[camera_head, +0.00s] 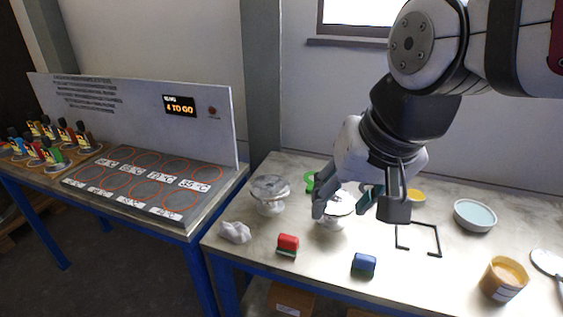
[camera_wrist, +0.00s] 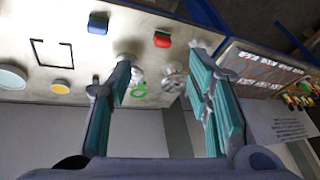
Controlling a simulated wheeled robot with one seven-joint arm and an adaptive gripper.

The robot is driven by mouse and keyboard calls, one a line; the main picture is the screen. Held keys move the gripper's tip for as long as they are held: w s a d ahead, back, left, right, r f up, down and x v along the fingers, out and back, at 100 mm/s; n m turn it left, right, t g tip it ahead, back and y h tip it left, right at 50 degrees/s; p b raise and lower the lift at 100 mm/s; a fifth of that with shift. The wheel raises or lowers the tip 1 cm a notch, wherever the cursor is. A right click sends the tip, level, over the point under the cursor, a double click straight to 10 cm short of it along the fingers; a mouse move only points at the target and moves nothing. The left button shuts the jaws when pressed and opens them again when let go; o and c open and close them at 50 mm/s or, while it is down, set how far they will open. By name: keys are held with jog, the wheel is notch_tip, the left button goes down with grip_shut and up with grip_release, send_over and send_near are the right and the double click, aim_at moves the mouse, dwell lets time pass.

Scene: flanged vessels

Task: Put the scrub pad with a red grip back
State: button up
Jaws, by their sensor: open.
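The scrub pad with a red grip (camera_head: 288,243) lies on the table near its front edge, with a pale green-grey underside; the wrist view shows it too (camera_wrist: 162,40). My gripper (camera_head: 357,207) is open and empty, above the table and behind the red pad to the right. In the wrist view the gripper's fingers (camera_wrist: 163,68) are spread wide, and the red pad shows beyond and between them. A black square outline (camera_head: 437,241), open along part of its front, is on the table to the right; it also shows in the wrist view (camera_wrist: 34,50).
A blue-gripped pad (camera_head: 364,263) lies right of the red one. A white crumpled cloth (camera_head: 235,232) and a flanged vessel (camera_head: 270,194) are left; another vessel (camera_head: 332,222) is partly hidden below my gripper.

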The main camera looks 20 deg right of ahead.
jog(key=s+n, duration=0.3)
jog(key=s, duration=0.1)
jog(key=shift+d+t, duration=0.15)
jog(key=shift+t, duration=0.15)
